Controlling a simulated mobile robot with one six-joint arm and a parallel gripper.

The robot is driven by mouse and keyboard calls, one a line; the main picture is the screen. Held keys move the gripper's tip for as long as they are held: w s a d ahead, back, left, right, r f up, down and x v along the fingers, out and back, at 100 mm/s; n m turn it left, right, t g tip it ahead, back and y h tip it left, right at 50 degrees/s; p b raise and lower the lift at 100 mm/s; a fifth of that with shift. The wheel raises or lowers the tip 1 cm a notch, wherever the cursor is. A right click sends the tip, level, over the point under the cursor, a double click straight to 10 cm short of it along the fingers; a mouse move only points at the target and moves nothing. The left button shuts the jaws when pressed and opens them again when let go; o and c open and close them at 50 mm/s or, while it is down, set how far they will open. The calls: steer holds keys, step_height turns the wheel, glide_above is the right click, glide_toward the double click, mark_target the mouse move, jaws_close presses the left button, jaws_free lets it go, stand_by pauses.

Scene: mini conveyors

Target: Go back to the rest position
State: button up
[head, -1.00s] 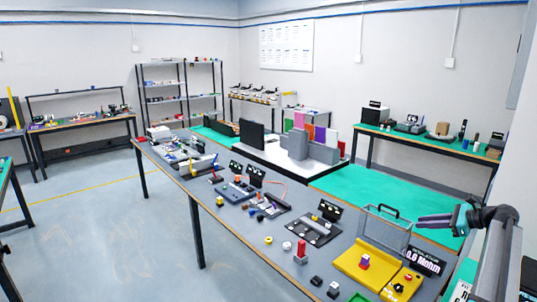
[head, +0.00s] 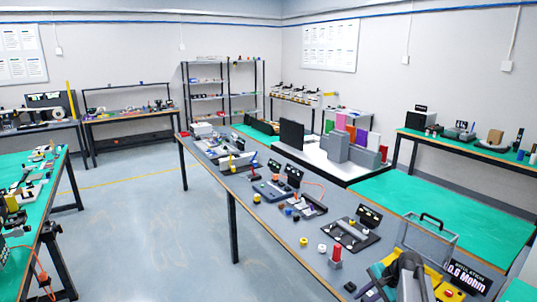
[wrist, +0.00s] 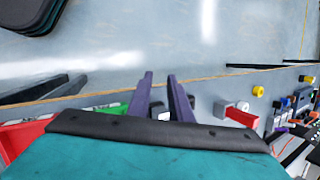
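My gripper shows in the wrist view (wrist: 160,76) with two purple fingers pointing away from the camera. A narrow gap shows between them, and I see nothing held. The fingers hang above the front edge of the grey workbench (wrist: 205,85), apart from the things on it. In the head view my arm is at the lower right, over the near end of the workbench (head: 275,262), and partly hides the yellow fixture (head: 445,287).
Near the arm stand the clear case (head: 428,240), the "0.6 Mohm" display (head: 468,277) and a red-topped block (head: 335,257). In the wrist view a red bin (wrist: 22,138) lies at the left. Open floor (head: 160,235) lies left of the workbench.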

steer(key=s+a+f+n+g+h, duration=0.1)
steer(key=s+a+f+n+h, duration=0.1)
steer(key=s+a+f+n, duration=0.45)
steer(key=s+a+f+n+g+h, duration=0.2)
steer(key=s+a+f+n+h, duration=0.15)
steer(key=s+a+n, duration=0.5)
steer(key=s+a+f+g+b, duration=0.1)
steer(key=s+f+b, duration=0.5)
steer(key=s+f, duration=0.7)
steer(key=s+a+f+m+g+b, duration=0.1)
steer(key=s+f+g+b, duration=0.3)
steer(key=s+f, duration=0.9)
step_height(320, 180, down, 4)
steer(key=shift+f+m+g+y+b, duration=0.1)
steer(key=shift+m+g+y+b, duration=0.3)
steer(key=shift+b, duration=0.65)
